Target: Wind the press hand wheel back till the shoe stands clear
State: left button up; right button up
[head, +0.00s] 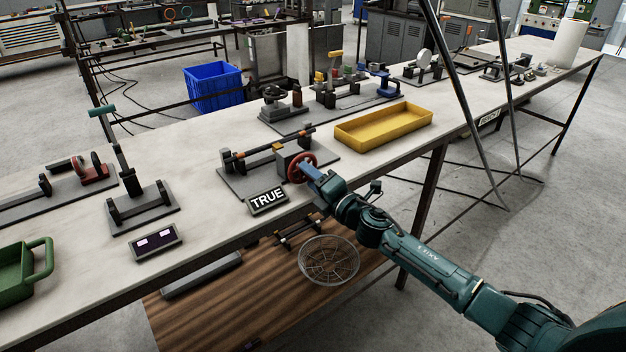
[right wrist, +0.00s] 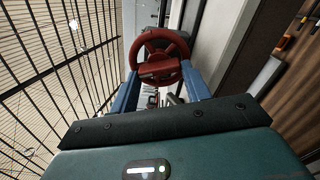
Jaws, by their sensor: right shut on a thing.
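The press (head: 262,165) stands on a grey base plate on the bench, with a rod lying along it. Its red hand wheel (head: 301,167) is on the near right end of the press. The wheel also shows in the right wrist view (right wrist: 159,50), between the blue fingers. My right gripper (head: 310,170) is at the wheel and shut on it. In the right wrist view the fingers (right wrist: 160,88) reach the lower part of the wheel. The shoe is too small to make out in the head view. My left gripper is not in view.
A plate marked TRUE (head: 268,201) stands in front of the press. A yellow tray (head: 383,136) lies to the right, and a hand-wheel fixture (head: 281,102) stands behind. A lever fixture (head: 140,198) is to the left. A wire basket (head: 328,262) sits on the lower shelf.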

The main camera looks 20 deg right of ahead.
jog(key=n, duration=0.4)
jog(key=shift+f, duration=0.1)
jog(key=n, duration=1)
jog(key=shift+w+d, duration=0.1)
jog(key=shift+d, duration=0.1)
jog(key=n+p, duration=0.1)
jog(key=n, duration=0.5)
jog(key=shift+d, duration=0.1)
jog(key=n+p, duration=0.1)
jog(key=n, duration=0.2)
jog(key=shift+n, duration=0.4)
pick_arm(q)
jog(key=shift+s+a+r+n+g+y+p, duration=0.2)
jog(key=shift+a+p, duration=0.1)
jog(key=shift+p, duration=0.1)
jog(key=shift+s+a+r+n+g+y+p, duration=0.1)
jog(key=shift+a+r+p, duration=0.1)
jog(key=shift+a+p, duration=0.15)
pick_arm(e)
jog(key=shift+d+n, duration=0.1)
jog(key=shift+n, duration=1.8)
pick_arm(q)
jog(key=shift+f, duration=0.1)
